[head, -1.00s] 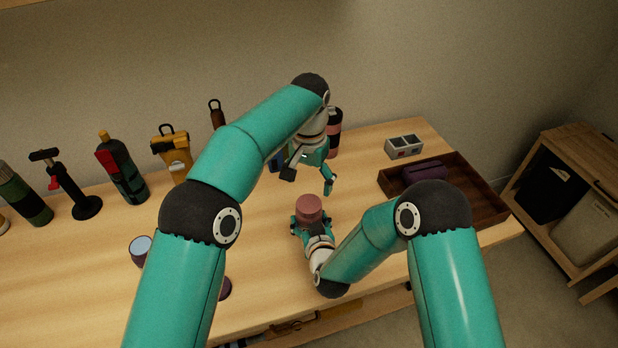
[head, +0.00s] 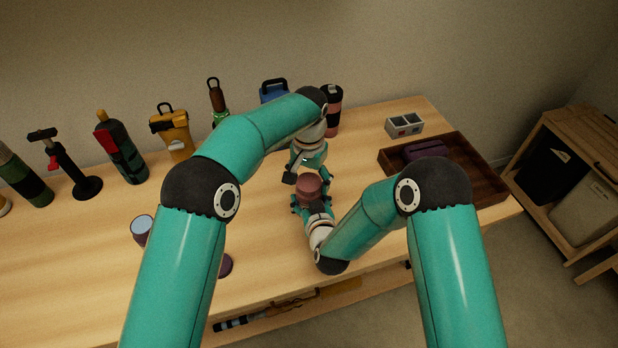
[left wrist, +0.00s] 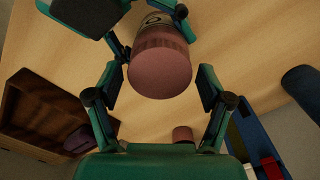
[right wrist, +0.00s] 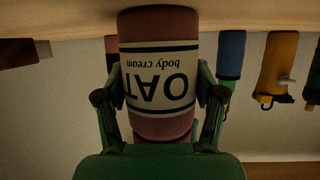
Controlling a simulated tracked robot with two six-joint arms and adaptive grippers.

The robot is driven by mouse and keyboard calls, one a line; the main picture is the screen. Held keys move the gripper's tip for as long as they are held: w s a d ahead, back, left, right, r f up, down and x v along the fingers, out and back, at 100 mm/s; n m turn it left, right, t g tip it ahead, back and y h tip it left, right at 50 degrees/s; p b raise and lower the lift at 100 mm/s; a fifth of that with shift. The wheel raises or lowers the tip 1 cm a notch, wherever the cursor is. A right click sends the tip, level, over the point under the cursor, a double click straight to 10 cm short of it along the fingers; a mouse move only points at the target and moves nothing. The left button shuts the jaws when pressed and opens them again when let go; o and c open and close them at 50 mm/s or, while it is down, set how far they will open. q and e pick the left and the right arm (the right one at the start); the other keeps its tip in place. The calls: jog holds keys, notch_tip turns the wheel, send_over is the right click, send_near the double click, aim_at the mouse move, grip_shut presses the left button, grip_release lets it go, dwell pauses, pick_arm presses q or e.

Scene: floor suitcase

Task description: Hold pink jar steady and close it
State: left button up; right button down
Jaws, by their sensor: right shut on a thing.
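The pink jar (head: 309,187) stands above the near part of the table, its round pink top (left wrist: 160,72) facing my left wrist camera. Its body carries a cream and black label (right wrist: 160,80) reading "OAT body cream". My right gripper (head: 311,205) is shut on the jar's body from the near side; both its fingers flank the label in the right wrist view (right wrist: 160,90). My left gripper (head: 307,176) is open beside the jar's top. Its fingers (left wrist: 160,85) stand on either side of the top, with a clear gap at the right one.
A brown tray (head: 490,190) with a purple case (head: 425,151) and a grey divided box (head: 404,125) lie to the right. A black and pink flask (head: 332,108), blue box (head: 274,92) and yellow container (head: 172,130) line the back.

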pick_arm(q)
jog(key=c, duration=0.9)
jog(key=o, duration=1.3)
jog(key=shift+r, duration=0.1)
notch_tip(320, 180, up, 12)
jog(key=shift+f, duration=0.1)
pick_arm(e)
jog(key=shift+c, duration=0.2)
grip_release()
